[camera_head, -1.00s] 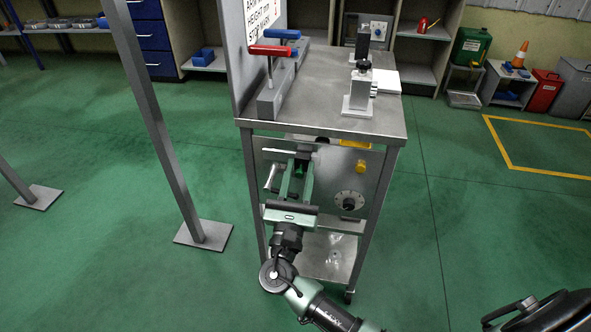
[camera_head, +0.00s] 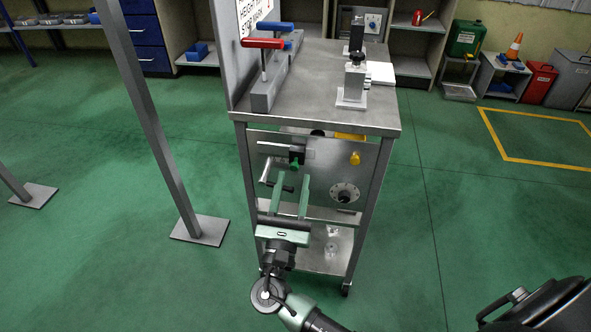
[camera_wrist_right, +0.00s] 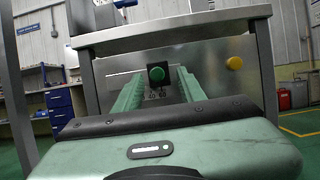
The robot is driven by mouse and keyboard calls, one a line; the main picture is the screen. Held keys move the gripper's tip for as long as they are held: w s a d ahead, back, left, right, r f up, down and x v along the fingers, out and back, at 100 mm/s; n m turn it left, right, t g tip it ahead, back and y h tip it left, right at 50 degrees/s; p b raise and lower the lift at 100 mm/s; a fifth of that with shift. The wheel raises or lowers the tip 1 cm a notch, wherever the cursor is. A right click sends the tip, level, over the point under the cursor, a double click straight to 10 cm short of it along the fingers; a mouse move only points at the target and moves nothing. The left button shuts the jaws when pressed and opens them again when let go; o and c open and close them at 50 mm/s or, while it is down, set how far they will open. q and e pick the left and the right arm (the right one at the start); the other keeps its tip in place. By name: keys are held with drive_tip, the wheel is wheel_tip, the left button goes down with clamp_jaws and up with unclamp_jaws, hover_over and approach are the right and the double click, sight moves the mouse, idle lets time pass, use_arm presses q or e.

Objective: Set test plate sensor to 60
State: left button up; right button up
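The fingers also show spread in the right wrist view (camera_wrist_right: 161,76). My left gripper is not in view.
The cart top (camera_head: 318,100) holds clamps with red and blue handles. A metal post (camera_head: 160,120) stands to the left.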

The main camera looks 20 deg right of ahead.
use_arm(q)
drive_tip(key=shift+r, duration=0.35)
use_arm(e)
drive_tip(key=shift+v, duration=1.55)
